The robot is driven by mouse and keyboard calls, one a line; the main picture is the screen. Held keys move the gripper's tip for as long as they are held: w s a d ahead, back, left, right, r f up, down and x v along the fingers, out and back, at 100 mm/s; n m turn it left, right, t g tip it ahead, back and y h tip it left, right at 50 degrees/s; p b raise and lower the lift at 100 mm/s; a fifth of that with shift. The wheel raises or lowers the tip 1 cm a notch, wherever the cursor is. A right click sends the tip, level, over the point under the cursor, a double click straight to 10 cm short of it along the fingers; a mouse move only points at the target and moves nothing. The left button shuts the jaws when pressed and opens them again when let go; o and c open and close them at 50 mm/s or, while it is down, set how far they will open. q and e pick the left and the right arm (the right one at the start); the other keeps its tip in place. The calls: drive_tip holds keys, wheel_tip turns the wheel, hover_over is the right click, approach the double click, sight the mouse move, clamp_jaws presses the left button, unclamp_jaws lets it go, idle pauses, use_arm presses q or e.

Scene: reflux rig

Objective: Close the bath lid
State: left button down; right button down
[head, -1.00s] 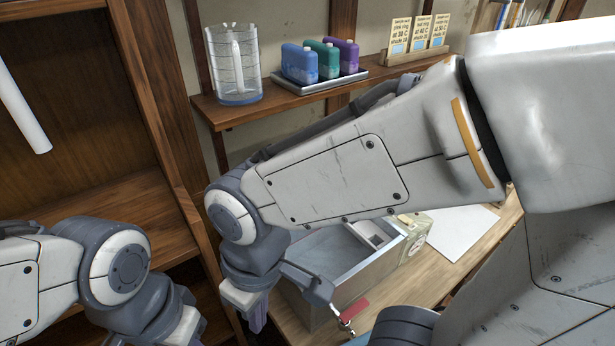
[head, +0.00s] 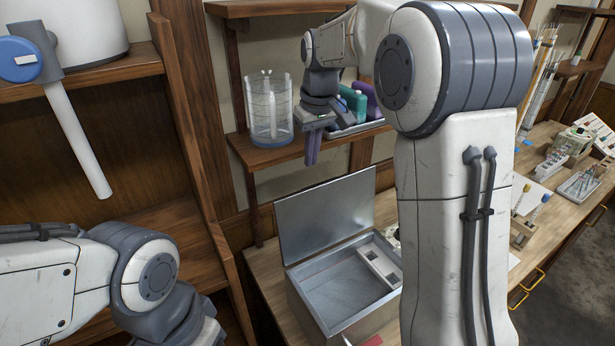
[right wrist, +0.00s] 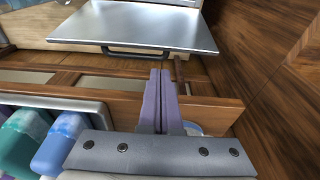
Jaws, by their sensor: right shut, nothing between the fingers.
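The bath (head: 345,318) is a metal box on the bench, its inside showing. Its flat metal lid (head: 327,217) stands raised at the back edge, so the bath is open. In the right wrist view the lid (right wrist: 140,28) lies beyond the fingertips, with a dark handle (right wrist: 133,51) along its near edge. My right gripper (head: 312,158) is shut and empty, fingers down, above and behind the lid at the shelf; its purple fingers (right wrist: 158,80) show pressed together in the wrist view. My left arm comes in at the lower left; its gripper is out of view.
A clear jug (head: 268,108) stands on the shelf (head: 300,150) just left of my right gripper. My right arm hides the bath's right side. The bench (head: 560,215) holds several small items farther right.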

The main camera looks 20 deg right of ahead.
wheel_tip(320, 180, down, 8)
drive_tip(key=w+p, duration=0.1)
drive_tip(key=p, duration=0.1)
drive_tip(key=shift+a, duration=0.2)
drive_tip(key=shift+w+r, duration=0.1)
